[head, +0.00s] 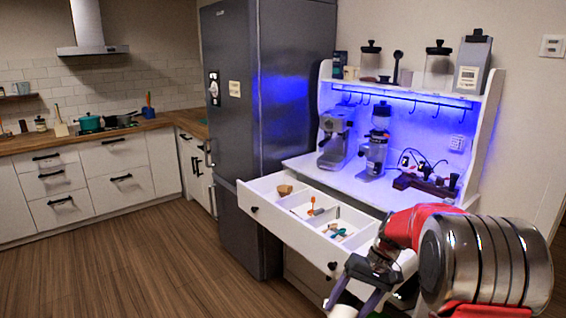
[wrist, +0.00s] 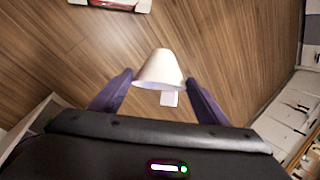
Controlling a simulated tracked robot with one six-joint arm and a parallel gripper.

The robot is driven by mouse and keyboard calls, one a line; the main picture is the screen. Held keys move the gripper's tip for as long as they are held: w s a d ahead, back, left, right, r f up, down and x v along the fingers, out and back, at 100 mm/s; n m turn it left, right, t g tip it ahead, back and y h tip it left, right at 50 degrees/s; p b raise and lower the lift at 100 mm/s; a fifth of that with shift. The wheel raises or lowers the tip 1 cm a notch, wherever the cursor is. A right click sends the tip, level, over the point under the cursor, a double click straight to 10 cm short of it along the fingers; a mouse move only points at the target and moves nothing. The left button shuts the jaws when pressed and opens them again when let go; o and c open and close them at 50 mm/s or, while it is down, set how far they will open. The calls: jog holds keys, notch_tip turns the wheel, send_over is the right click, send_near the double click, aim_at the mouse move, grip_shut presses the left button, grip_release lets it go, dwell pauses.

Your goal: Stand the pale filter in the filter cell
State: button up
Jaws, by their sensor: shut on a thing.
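The pale filter (wrist: 158,68) is a white cone held between the two purple fingers of my gripper (wrist: 158,88) in the wrist view. A small white tab shows just below its wide end. In the head view my gripper (head: 352,298) is at the bottom, in front of the open drawer and apart from it, and a pale part of the filter (head: 343,311) shows at the lower edge. The white drawer (head: 296,222) is pulled out and split into cells. Its left cell holds a tan cup-like piece (head: 285,190). I cannot tell which cell is the filter cell.
The drawer's middle cell holds an orange-tipped tool (head: 312,206); the right cell holds teal and brown spoons (head: 338,231). The cabinet top (head: 340,178) carries coffee machines. A grey fridge (head: 262,110) stands left of the drawer. Open wooden floor (head: 140,255) lies at front left.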

jog(key=shift+a+f, duration=0.1)
jog(key=shift+a, duration=0.7)
jog(key=w+r+m, duration=0.1)
jog(key=w+r, duration=0.2)
jog(key=r, duration=0.5)
jog(key=w+r+m+t, duration=0.1)
jog(key=w+r, duration=0.3)
jog(key=r, duration=0.4)
jog(key=shift+w+a+r+m, duration=0.2)
jog(key=shift+w+m, duration=0.1)
jog(key=shift+m, duration=0.3)
